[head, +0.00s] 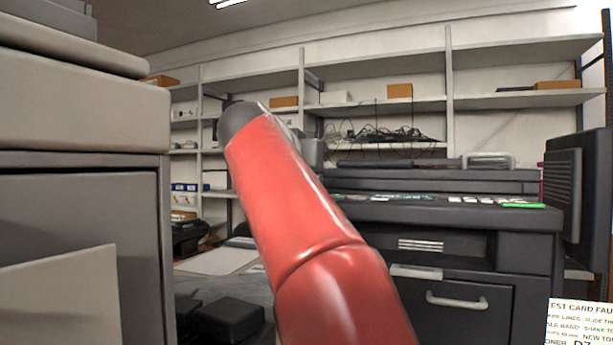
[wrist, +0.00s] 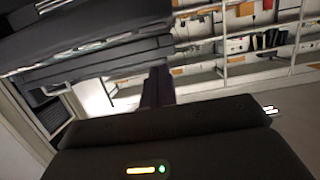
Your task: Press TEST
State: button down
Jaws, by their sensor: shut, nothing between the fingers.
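A large dark grey printer (head: 455,245) stands right of centre in the head view. Its top ledge carries a control strip with several pale keys (head: 470,199) and a green key (head: 522,205) at the right end. No key lettering is readable, so I cannot tell which is TEST. My red arm hides the strip's left part. My gripper (wrist: 157,88) shows in the wrist view, its dark fingers shut and empty. The printer (wrist: 95,65) shows tilted at upper left there. The fingertips appear apart from it, though their distance is unclear. The head view does not show my gripper.
A grey cabinet (head: 85,115) fills the left side of the head view. A dark monitor (head: 578,190) stands at the right. A printed test card (head: 580,322) is at lower right. Wall shelves (head: 375,106) hold boxes and cables. A table with papers (head: 215,260) lies left of my arm.

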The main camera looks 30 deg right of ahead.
jog(key=v, duration=0.8)
jog(key=shift+s, duration=0.25)
